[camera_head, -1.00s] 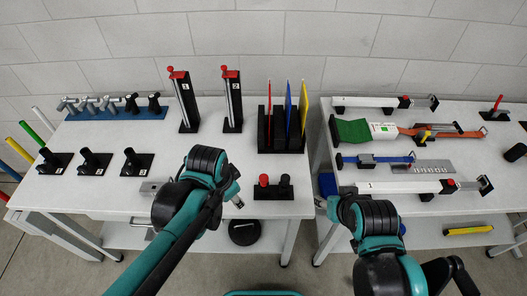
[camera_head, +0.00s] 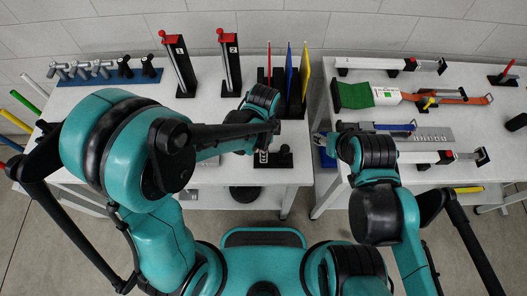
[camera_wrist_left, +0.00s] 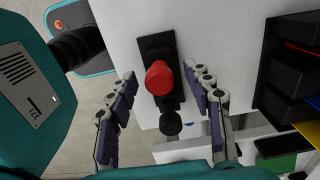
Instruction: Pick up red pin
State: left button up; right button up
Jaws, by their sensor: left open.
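The red pin (camera_wrist_left: 158,78) stands in a black base plate (camera_wrist_left: 158,44), its red round top facing the left wrist camera. A black pin (camera_wrist_left: 171,123) stands beside it on the same base. My left gripper (camera_wrist_left: 160,84) is open, with one finger on each side of the red pin; no clear contact shows. In the head view my left gripper hides the red pin, and part of the base (camera_head: 275,159) shows below it. My right gripper (camera_head: 324,140) is over the gap between the tables, apart from the pins; its jaws are too small to judge.
A black rack (camera_head: 291,104) with red, blue and yellow plates stands close behind my left gripper. Two black upright stands (camera_head: 181,66) (camera_head: 231,62) are farther left. The right table (camera_head: 382,180) holds several clamps and tools.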

pick_arm(q)
jog(key=shift+f, duration=0.55)
grip_shut()
jog(key=shift+r, duration=0.1)
